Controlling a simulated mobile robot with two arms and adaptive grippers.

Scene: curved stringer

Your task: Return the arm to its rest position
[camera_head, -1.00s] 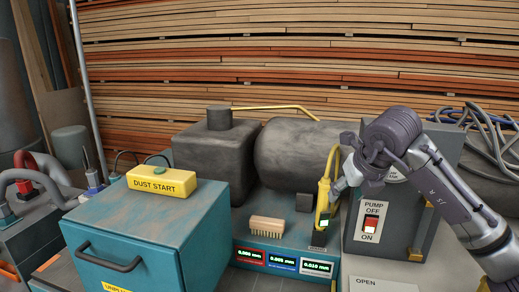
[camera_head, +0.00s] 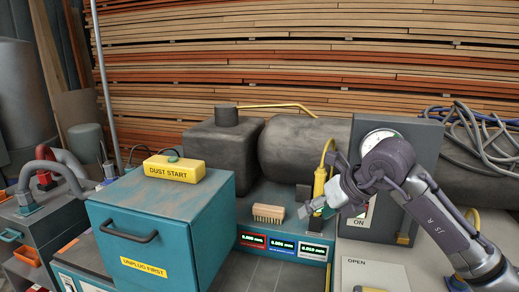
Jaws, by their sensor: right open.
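My right arm comes in from the right edge. Its right gripper (camera_head: 316,209) is open and empty, with the fingers pointing left. It hangs in front of the teal bench unit, just below and in front of the yellow handheld device (camera_head: 320,181), and partly covers that device's lower end. The purple-grey wrist partly hides the grey pump box (camera_head: 414,150) and its ON/OFF switch. I cannot tell whether the gripper touches anything. My left gripper is not in view.
A wooden brush (camera_head: 268,213) lies on the teal unit above several digital readouts (camera_head: 283,248). A teal cabinet (camera_head: 165,228) with a yellow DUST START box (camera_head: 174,168) stands at left. Grey tanks (camera_head: 300,150) stand behind. Cables (camera_head: 476,130) coil at upper right.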

